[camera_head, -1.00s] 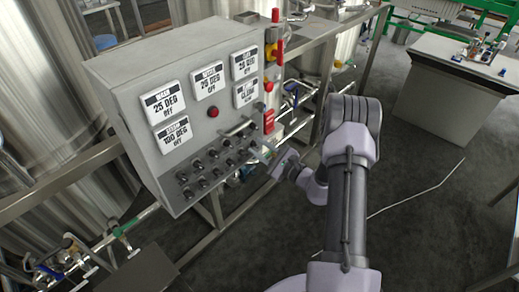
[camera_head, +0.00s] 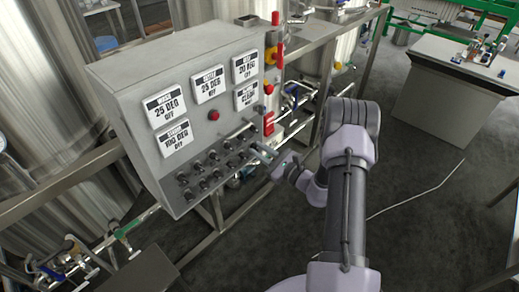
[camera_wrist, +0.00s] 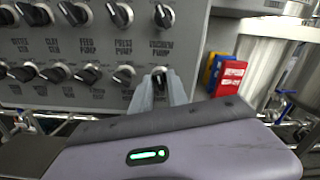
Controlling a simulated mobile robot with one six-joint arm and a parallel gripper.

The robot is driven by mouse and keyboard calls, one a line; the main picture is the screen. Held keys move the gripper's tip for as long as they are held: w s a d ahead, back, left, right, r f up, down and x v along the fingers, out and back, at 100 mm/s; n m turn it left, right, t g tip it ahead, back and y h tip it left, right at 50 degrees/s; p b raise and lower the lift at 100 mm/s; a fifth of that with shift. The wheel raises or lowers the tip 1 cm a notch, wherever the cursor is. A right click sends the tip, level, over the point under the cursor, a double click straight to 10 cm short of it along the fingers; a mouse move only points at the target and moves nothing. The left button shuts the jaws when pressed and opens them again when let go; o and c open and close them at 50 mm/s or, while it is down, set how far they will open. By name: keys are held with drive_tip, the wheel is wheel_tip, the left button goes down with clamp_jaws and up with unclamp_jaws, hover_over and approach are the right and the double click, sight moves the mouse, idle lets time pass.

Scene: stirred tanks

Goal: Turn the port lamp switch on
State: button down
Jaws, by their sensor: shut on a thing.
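The grey control panel (camera_head: 170,110) carries two rows of black knobs, which also fill the upper left of the wrist view. My gripper (camera_wrist: 160,82) has its fingers closed around the rightmost knob (camera_wrist: 160,71) of the lower row, below the knob marked vacuum pump (camera_wrist: 163,16). The fingers and wrist hide most of this knob and its label, so I cannot read whether it is the port lamp switch or see its full angle. In the head view my gripper (camera_head: 259,151) reaches the panel's lower right.
Left of the held knob are other close-set knobs, including press pump (camera_wrist: 121,15) and another lower-row knob (camera_wrist: 123,76). Pipes and valves run below. A bench (camera_head: 455,90) stands far right; dark floor lies between.

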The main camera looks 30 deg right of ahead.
drive_tip(key=shift+m+p, duration=1.4)
drive_tip(key=shift+m, duration=3.1)
drive_tip(key=shift+f, duration=0.1)
drive_tip(key=c, duration=1.5)
unclamp_jaws()
drive_tip(key=p+v, duration=0.3)
drive_tip(key=v, duration=1.4)
drive_tip(key=shift+s, duration=0.25)
